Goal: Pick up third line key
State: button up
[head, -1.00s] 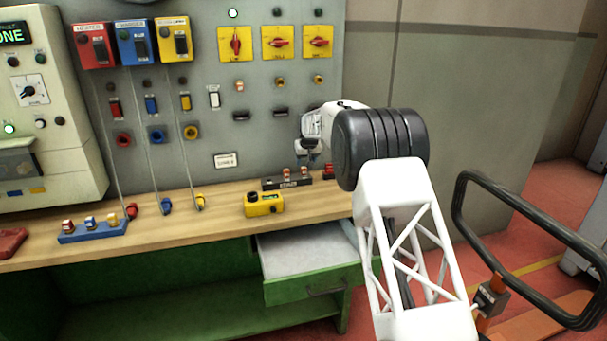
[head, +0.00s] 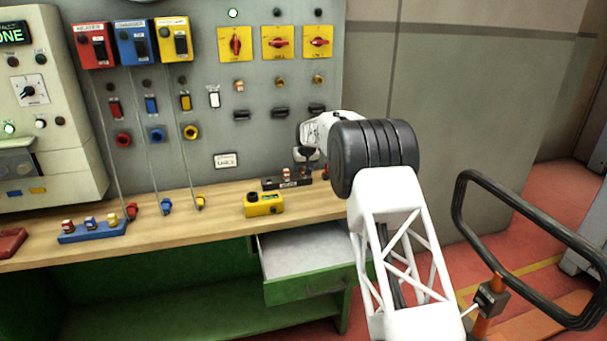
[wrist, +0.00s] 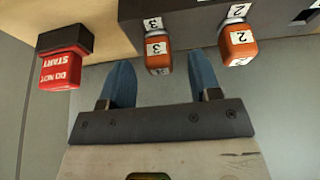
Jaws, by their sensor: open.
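The third line key (wrist: 158,57) is orange with white "3" labels and stands in a dark key holder (wrist: 190,14). In the wrist view it appears between the tips of my open gripper (wrist: 160,66), nearer the left finger. Both blue fingers look apart from it, and how deep they reach around it is unclear. A second orange key labelled "2" (wrist: 237,42) is in the same holder, just right of the right fingertip. In the head view the holder (head: 271,184) sits on the bench below my gripper, which partly hides it.
A red "DO NOT START" tag piece (wrist: 62,68) is left of the left finger. On the wooden bench (head: 190,225) are a yellow box (head: 264,205) and a blue key holder (head: 92,233). An open drawer (head: 300,255) juts out below. The switch panel (head: 250,130) stands close behind.

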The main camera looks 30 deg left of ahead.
jog(key=shift+x, duration=1.05)
jog(key=c, duration=1)
